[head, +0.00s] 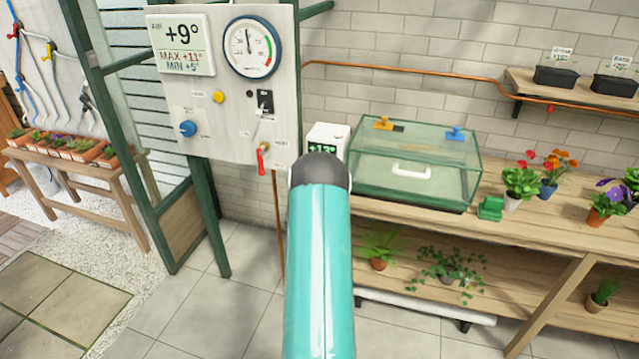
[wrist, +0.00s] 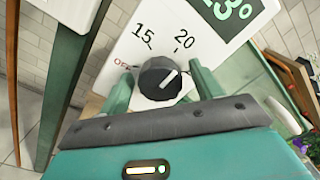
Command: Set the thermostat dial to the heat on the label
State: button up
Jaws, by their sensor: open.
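The thermostat (head: 331,133) is a white box with a green display reading +13° in the head view. In the wrist view the thermostat (wrist: 150,20) shows part of this display and the marks OFF, 15 and 20. Its black dial (wrist: 158,80) has a white pointer line aimed to the upper right, towards the 20 side and seemingly a little clockwise of its tick. My gripper (wrist: 161,72) is open, with one green finger on each side of the dial. I cannot tell whether the fingers touch it. In the head view my arm hides the gripper and dial.
A glass propagator case (head: 415,165) stands right of the thermostat on the wooden bench (head: 500,230). A panel (head: 225,110) with a gauge and switches is left. Two black trays (head: 556,77) with small labels (head: 562,52) stand on the upper right shelf (head: 540,100).

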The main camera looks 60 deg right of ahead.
jog(key=s+a, duration=0.2)
jog(key=a, duration=1.1)
jog(key=shift+a+f, duration=0.15)
jog(key=shift+a, duration=0.2)
